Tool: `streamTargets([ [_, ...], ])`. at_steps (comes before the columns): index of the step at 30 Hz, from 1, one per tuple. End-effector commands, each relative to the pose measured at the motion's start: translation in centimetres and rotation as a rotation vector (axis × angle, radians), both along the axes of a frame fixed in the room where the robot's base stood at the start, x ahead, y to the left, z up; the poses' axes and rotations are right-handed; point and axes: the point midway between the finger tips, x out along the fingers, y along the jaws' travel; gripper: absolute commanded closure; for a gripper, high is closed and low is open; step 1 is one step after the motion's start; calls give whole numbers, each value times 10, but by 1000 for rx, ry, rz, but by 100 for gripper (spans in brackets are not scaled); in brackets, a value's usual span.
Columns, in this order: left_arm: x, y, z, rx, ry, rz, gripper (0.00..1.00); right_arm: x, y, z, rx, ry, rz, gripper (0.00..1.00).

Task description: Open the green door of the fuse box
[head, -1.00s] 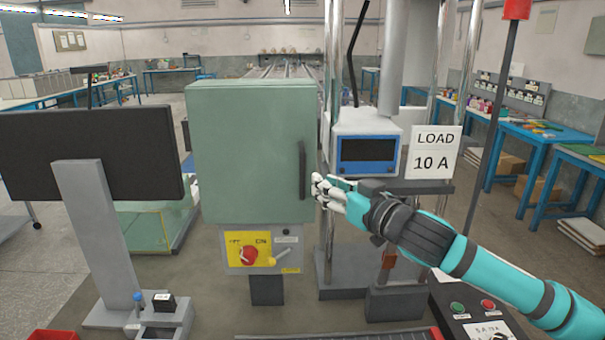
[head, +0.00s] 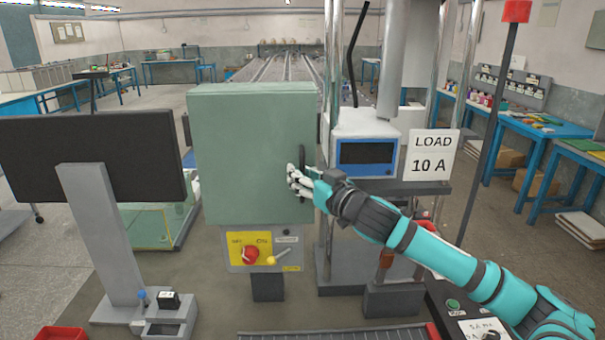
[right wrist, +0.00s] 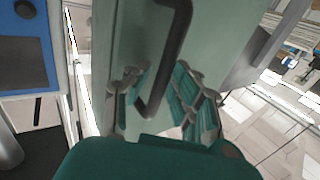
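The fuse box's green door (head: 245,150) is shut, its face flush with the box. Its dark vertical handle (head: 302,158) is near the right edge. My right gripper (head: 296,182) is at the handle's lower part, which its fingers partly hide. In the right wrist view, the black handle (right wrist: 172,62) passes between the spread fingers of the right gripper (right wrist: 160,95), with gaps visible on its sides. The green door (right wrist: 140,40) fills the middle there. My left gripper is not in view.
Below the door is a yellow panel with a red knob (head: 250,254) and yellow lever. A black monitor (head: 95,155) stands at the left. A blue-fronted device (head: 366,153) and a "LOAD 10 A" sign (head: 432,155) stand close at the right.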

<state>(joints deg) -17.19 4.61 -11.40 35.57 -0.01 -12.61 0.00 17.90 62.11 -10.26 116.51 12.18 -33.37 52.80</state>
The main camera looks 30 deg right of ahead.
Motion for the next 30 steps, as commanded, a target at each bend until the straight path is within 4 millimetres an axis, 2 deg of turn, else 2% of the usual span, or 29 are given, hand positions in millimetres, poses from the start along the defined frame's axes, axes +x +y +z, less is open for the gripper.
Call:
streamTargets([
  [3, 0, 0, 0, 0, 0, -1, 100, 0, 0, 0, 0, 0, 0, 80],
  [8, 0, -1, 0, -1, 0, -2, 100, 0, 0, 0, 0, 0, 0, 100],
  [25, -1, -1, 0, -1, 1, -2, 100, 0, 0, 0, 0, 1, -2, 100],
  [30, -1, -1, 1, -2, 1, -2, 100, 1, 5, 0, 3, 0, -18, 100],
])
